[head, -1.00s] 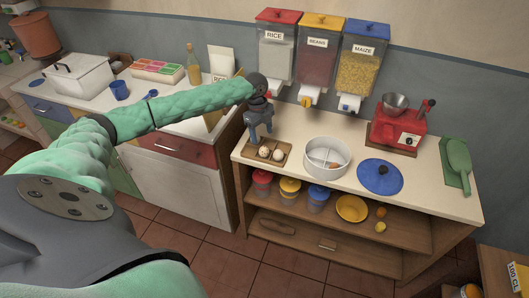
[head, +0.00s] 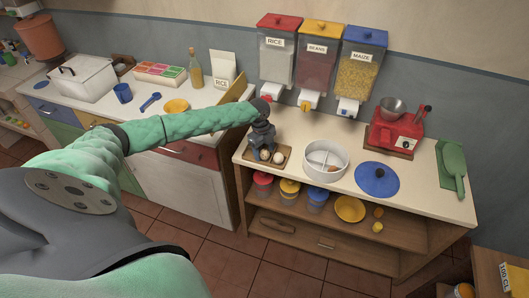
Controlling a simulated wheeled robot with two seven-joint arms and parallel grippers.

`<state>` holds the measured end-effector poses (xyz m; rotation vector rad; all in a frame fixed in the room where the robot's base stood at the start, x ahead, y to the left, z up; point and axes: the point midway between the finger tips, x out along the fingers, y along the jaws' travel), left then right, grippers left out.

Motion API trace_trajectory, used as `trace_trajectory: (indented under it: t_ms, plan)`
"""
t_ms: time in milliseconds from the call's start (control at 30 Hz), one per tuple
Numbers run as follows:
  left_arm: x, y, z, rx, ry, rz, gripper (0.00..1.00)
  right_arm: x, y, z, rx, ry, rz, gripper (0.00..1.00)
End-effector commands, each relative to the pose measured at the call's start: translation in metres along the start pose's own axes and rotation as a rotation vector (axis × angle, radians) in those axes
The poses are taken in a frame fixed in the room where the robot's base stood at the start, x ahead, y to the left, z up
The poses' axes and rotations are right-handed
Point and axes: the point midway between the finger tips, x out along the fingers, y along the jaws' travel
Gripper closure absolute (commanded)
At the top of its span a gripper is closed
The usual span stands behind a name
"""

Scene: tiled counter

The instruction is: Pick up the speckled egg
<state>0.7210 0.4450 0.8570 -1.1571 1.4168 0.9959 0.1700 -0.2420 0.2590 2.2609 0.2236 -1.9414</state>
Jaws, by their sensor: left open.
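Two pale eggs lie side by side in a brown wooden tray (head: 285,149) on the right counter, a left egg (head: 265,155) and a right egg (head: 278,157). They are too small in the head view for me to tell which one is speckled. My left gripper (head: 258,149) is open and points down over the left part of the tray, close beside the left egg. It hides the tray's back left part. I cannot tell whether it touches an egg. My right gripper is not in view.
A divided white round container (head: 325,153) with a brownish item inside stands right of the tray. A blue lid (head: 377,184) lies further right. The rice dispenser (head: 276,55) and other dispensers hang behind. The counter between the container and red grinder (head: 394,132) is fairly clear.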

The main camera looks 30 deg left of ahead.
Motion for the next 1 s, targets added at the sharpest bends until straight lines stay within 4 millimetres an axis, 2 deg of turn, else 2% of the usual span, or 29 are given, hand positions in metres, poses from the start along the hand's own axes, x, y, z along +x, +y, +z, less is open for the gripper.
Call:
trace_trajectory:
  t_ms: [300,467,900,1000]
  plan:
    - [0.0034,0.0001,0.0,0.0,0.0,0.0,0.38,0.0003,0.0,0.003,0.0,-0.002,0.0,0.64]
    - [0.0032,0.0001,0.0,0.0,0.0,0.0,0.69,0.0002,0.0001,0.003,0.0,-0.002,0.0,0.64]
    - [0.0005,-0.0002,-0.0001,0.0,0.0,-0.001,0.69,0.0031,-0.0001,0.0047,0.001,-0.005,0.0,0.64]
    - [-0.0056,-0.0004,-0.0005,0.001,0.0,-0.002,0.69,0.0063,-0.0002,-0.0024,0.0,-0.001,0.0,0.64]
